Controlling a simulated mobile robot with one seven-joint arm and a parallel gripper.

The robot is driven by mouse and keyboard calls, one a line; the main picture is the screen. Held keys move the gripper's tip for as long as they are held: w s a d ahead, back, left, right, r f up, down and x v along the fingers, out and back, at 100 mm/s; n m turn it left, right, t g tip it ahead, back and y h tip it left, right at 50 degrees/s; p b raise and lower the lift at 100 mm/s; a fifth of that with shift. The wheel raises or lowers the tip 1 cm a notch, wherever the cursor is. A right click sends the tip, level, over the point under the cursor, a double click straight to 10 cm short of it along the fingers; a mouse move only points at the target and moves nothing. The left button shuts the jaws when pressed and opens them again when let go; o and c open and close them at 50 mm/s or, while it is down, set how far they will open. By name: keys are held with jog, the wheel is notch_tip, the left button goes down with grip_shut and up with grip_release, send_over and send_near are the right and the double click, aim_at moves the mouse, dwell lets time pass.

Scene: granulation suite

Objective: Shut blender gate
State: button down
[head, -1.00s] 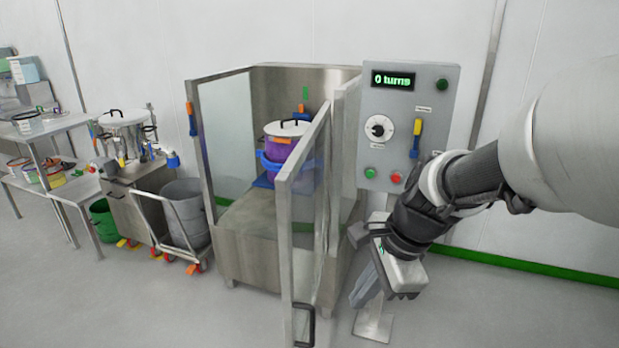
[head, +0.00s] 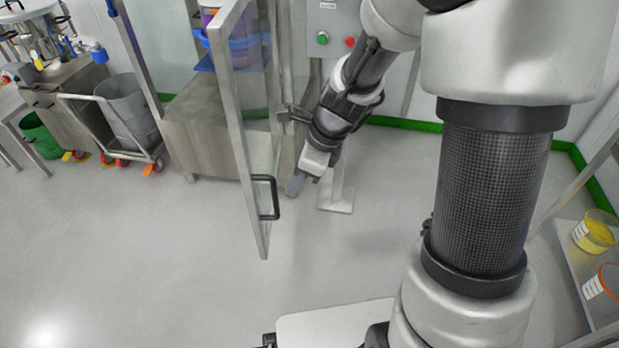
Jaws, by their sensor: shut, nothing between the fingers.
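The blender gate (head: 233,110) is a clear panel in a grey metal frame. It stands swung open, out from the steel blender enclosure (head: 205,135) toward me. Its black handle (head: 274,198) is on the near free edge. My gripper (head: 296,184) is shut and empty, pointing down just right of the gate and its handle. A small gap shows between the fingers and the handle. Inside the enclosure, part of a blue and purple container (head: 240,45) shows; its top is cut off by the picture edge.
A grey bin on a trolley (head: 130,110) stands left. A shelf with tubs (head: 590,270) is at right. The floor before the gate is clear.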

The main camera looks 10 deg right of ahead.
jog(key=shift+w+a, duration=0.2)
jog(key=shift+a, duration=0.3)
jog(key=shift+w+a, duration=0.2)
jog(key=shift+a, duration=0.3)
jog(key=shift+a+r, duration=0.1)
